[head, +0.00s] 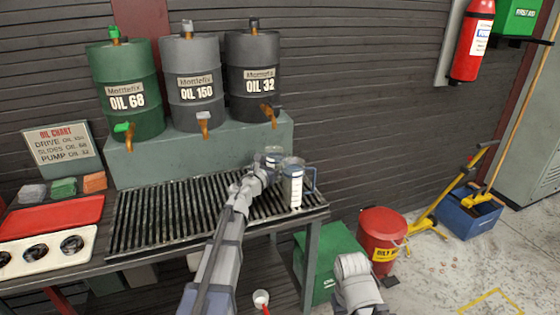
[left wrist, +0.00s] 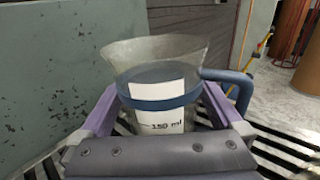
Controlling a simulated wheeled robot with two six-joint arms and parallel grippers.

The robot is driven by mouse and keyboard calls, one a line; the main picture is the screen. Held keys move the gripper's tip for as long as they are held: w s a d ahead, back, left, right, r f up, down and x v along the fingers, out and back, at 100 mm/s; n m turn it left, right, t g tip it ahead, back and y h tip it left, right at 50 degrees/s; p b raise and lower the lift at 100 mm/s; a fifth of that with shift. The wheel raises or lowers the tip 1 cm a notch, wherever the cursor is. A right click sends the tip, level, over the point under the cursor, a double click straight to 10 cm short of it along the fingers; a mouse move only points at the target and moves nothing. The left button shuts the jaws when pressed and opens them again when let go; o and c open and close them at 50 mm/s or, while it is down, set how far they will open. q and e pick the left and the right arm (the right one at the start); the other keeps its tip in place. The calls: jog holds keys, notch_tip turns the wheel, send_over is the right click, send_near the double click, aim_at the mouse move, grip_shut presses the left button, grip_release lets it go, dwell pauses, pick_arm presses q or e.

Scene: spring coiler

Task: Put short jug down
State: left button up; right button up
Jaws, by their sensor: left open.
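The short jug (left wrist: 158,92) is clear with a flared rim, a blue band, a white "150 ml" label and a blue handle at its right. In the left wrist view it stands upright between the two purple fingers of my left gripper (left wrist: 162,98). The gripper is open around it; I cannot tell if a finger touches it. In the head view this jug (head: 272,154) is small and partly hidden behind my left gripper (head: 264,167), at the right end of the slatted grate (head: 160,215).
A taller jug (head: 293,185) with a blue handle stands close to the right of my left gripper, near the grate's right edge. Oil drums (head: 195,85) stand on a green ledge (head: 150,160) behind. The left and middle grate is clear. A red bin (head: 381,240) stands on the floor.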

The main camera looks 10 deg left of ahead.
pick_arm(q)
jog(key=shift+r, duration=0.25)
jog(key=v, duration=1.2)
dwell(1.1)
